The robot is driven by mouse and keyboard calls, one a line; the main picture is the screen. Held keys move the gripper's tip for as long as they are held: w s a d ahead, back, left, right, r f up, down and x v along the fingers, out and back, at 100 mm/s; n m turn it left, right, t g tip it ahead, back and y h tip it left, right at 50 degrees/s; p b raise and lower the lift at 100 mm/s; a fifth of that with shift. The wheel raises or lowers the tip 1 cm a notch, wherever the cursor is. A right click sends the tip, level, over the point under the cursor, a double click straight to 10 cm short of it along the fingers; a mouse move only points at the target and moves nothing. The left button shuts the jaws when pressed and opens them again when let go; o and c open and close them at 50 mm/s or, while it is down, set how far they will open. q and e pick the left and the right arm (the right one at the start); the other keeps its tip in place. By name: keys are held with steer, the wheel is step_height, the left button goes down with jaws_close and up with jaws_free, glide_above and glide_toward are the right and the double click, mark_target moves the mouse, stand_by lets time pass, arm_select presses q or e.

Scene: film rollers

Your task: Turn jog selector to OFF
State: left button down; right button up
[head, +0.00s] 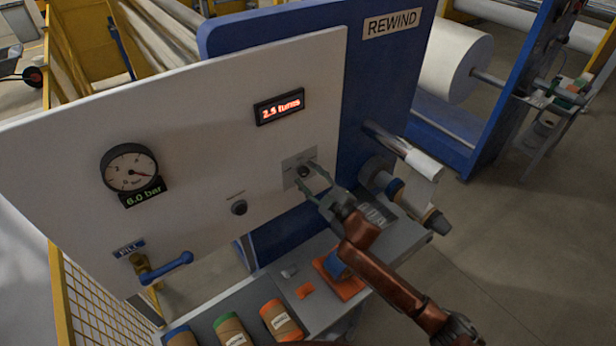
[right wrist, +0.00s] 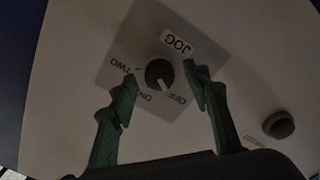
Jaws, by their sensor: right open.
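The jog selector (head: 304,171) is a small dark knob on a grey plate on the white panel. In the right wrist view the selector (right wrist: 159,73) sits beside a JOG label (right wrist: 177,43), with TWO, ONE and OFF marked around it. Its pale pointer mark is too small to read surely. My right gripper (head: 311,178) is open and empty in front of the plate. In the right wrist view the green fingers of my right gripper (right wrist: 162,77) lie on either side of the knob, with no clear contact. My left gripper is out of view.
A dark round button (head: 239,207) is left of the selector; it also shows in the wrist view (right wrist: 279,125). A gauge (head: 129,169) and blue-handled valve (head: 167,270) are further left. A shelf with several rolls (head: 281,320) lies below.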

steer(key=v, duration=1.2)
